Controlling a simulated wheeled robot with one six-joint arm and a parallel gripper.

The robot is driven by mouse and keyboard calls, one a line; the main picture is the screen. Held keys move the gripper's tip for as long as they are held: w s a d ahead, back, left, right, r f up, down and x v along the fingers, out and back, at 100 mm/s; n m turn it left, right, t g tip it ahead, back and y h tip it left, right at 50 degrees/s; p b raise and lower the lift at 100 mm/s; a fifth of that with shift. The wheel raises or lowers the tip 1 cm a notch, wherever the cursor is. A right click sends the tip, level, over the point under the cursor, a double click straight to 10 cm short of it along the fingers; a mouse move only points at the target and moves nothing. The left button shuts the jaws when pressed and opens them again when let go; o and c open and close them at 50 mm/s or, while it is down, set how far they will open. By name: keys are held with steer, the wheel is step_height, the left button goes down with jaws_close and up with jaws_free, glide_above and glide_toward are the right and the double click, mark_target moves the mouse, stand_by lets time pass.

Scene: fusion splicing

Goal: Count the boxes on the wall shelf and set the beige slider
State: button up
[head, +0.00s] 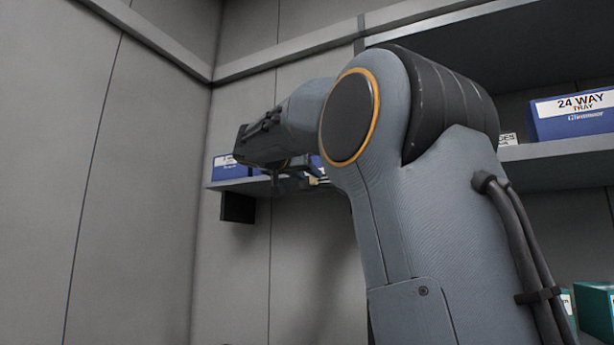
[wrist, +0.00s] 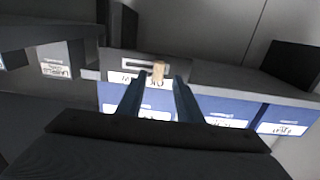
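The beige slider (wrist: 158,70) is a small block on a slotted plate (wrist: 128,66) at the shelf's front edge, with a white label below it, in the wrist view. It sits right of the slot's middle. My gripper (wrist: 158,79) is open, its two dark fingers apart, with the slider between their tips and gaps on both sides. Several blue boxes (wrist: 285,119) with white labels stand along the wall shelf (wrist: 262,86); my fingers partly cover some. In the head view a blue box (head: 226,161) shows on the shelf's left end (head: 234,186); my arm hides much of the row.
At the right of the head view, a blue box marked 24 WAY TRAY (head: 575,124) stands on the shelf, with teal boxes (head: 597,310) lower down. A white-labelled item (wrist: 56,70) shows at the left in the wrist view. The left wall area is bare.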

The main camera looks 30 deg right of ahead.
steer(key=b+v, duration=0.2)
steer(key=v, duration=0.5)
steer(key=shift+a, duration=0.15)
steer(key=a+f+n+g+y, duration=0.1)
steer(key=a+f+n+y, duration=0.15)
steer(key=f, duration=1.05)
steer(key=a+f+n+g+y, duration=0.1)
steer(key=a+f+n+y, duration=0.15)
steer(key=f, duration=1.05)
steer(key=a+f+n+g+y, duration=0.1)
steer(key=f+n+g+y, duration=0.15)
steer(key=f, duration=1.05)
steer(key=s+a+f+n+g+y, duration=0.1)
steer(key=s+a+f+y, duration=0.1)
steer(key=s+f, duration=0.7)
steer(key=s+a+f+n+g+y, duration=0.1)
steer(key=s+a+f, duration=0.4)
steer(key=s+f, duration=0.5)
steer(key=s+a+f+n+g+y, duration=0.2)
steer(key=s+a+f+g+y, duration=0.1)
steer(key=s+f, duration=0.6)
step_height(320, 180, down, 4)
steer(key=shift+s+a+r+y+p, duration=0.1)
steer(key=shift+s+a+y+p, duration=0.1)
steer(key=shift+a+y+p, duration=0.4)
steer(key=shift+a, duration=0.1)
